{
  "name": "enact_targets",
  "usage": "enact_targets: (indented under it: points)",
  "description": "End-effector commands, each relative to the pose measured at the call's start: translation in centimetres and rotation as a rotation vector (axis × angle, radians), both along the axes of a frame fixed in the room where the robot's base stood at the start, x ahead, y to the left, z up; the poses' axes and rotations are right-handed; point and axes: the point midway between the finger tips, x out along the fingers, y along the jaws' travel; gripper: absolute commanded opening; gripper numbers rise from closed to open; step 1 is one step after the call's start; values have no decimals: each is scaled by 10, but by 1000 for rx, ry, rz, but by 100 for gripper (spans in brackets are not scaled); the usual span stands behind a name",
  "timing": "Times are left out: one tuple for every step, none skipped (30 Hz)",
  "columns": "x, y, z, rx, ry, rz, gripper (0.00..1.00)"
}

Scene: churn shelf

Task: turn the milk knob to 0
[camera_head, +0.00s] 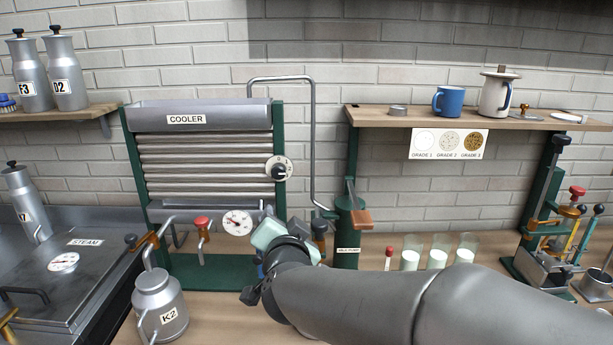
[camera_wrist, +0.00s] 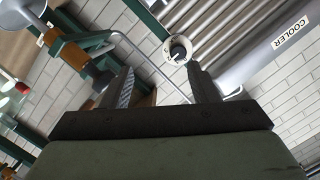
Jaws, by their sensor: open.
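The knob (camera_head: 279,168) is a dark grip on a round white dial, mounted on the right green post of the cooler (camera_head: 205,115). Which number it points to is too small to read. In the wrist view the knob (camera_wrist: 178,51) shows beyond my fingertips, closer to the right finger. My gripper (camera_head: 275,235) is below the knob in the head view, in front of the cooler's lower right, with its fingers partly hidden by my wrist. In the wrist view my gripper (camera_wrist: 162,72) has its two fingers apart with nothing between them.
The milk pump (camera_head: 347,240) with its wooden handle (camera_head: 361,219) stands right of my gripper. A bent steel pipe (camera_head: 312,140) runs beside the knob. A red-topped valve (camera_head: 202,225) and gauge (camera_head: 237,222) are to the left. Can K2 (camera_head: 160,305) stands in front.

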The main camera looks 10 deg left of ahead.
Motion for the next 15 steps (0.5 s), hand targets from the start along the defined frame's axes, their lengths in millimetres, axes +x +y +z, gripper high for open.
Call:
enact_targets:
  points:
    - [-5,15,8,39,-39,-27,54]
    - [-6,20,12,60,-59,-48,54]
    - [-8,24,18,83,-82,-71,54]
    - [-10,27,21,97,-94,-87,54]
    - [-11,28,23,107,-104,-100,54]
    - [-12,30,25,118,-113,-112,54]
    - [-12,30,26,123,-120,-119,54]
    - [-11,31,27,126,-123,-124,54]
    - [-8,31,28,128,-125,-129,54]
    - [-6,31,28,128,-126,-129,54]
    - [-3,32,28,128,-126,-130,54]
    - [3,33,28,128,-126,-130,54]
    - [7,35,29,128,-127,-130,54]
    - [13,35,29,126,-126,-130,54]
    - [20,37,28,125,-126,-130,54]
